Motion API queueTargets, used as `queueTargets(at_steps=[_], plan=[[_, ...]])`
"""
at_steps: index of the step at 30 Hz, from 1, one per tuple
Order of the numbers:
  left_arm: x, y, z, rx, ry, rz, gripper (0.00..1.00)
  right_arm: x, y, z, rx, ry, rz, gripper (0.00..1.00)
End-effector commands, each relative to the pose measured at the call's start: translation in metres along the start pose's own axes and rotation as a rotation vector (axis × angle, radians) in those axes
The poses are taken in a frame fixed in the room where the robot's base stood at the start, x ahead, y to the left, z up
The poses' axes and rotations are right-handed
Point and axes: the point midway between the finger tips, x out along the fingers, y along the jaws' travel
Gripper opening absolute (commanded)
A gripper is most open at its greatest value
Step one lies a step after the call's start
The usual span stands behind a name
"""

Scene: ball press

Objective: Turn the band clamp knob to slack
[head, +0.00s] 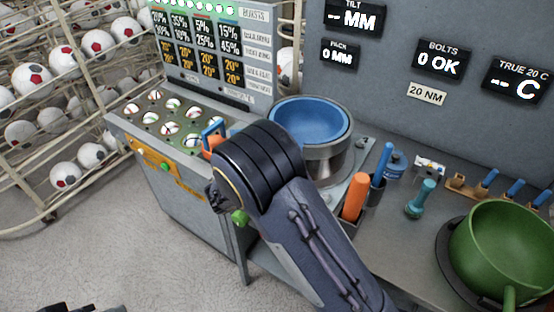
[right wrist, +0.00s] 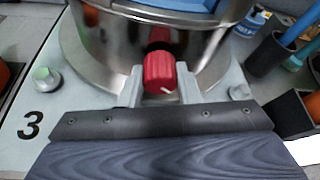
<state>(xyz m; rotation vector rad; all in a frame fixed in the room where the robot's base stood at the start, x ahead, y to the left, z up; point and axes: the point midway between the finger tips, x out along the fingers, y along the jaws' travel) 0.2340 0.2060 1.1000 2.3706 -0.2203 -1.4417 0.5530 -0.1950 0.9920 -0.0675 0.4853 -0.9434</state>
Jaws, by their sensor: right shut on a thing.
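The red band clamp knob (right wrist: 159,70) is at the front foot of the steel drum in the right wrist view. A short white mark on its lower face points down and to the right. My right gripper (right wrist: 160,88) is shut on the knob, one pale finger on each side. In the head view my right arm hides the knob and the gripper. The steel drum (head: 338,158) holds a blue bowl (head: 308,120); the drum also shows in the right wrist view (right wrist: 110,35).
Pale round bolts (right wrist: 47,79) stand on the base plate, marked 3 (right wrist: 31,125). Right of the drum stand an orange handle (head: 355,193), a blue-handled tool (head: 382,163) and a green bowl (head: 505,250). A tray of balls (head: 152,120) is at the left.

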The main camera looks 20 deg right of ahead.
Motion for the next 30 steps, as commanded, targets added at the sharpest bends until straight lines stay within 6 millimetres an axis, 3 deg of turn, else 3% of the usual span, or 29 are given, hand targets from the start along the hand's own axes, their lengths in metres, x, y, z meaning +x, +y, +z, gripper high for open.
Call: queueTargets(at_steps=[1, 9, 18, 30], plan=[[-0.011, 0.005, -0.005, 0.000, 0.000, 0.000, 0.36, -0.002, -0.001, 0.004, -0.044, 0.002, -0.018, 0.07], [-0.030, 0.014, -0.015, 0.000, 0.000, 0.000, 0.36, -0.001, 0.001, 0.001, -0.273, 0.002, -0.112, 0.07], [-0.039, 0.018, -0.020, 0.000, 0.000, 0.000, 0.36, 0.000, 0.003, -0.001, -0.473, 0.001, -0.195, 0.07], [-0.043, 0.020, -0.022, 0.000, 0.000, 0.000, 0.36, 0.000, 0.004, -0.002, -0.591, 0.001, -0.243, 0.07]])
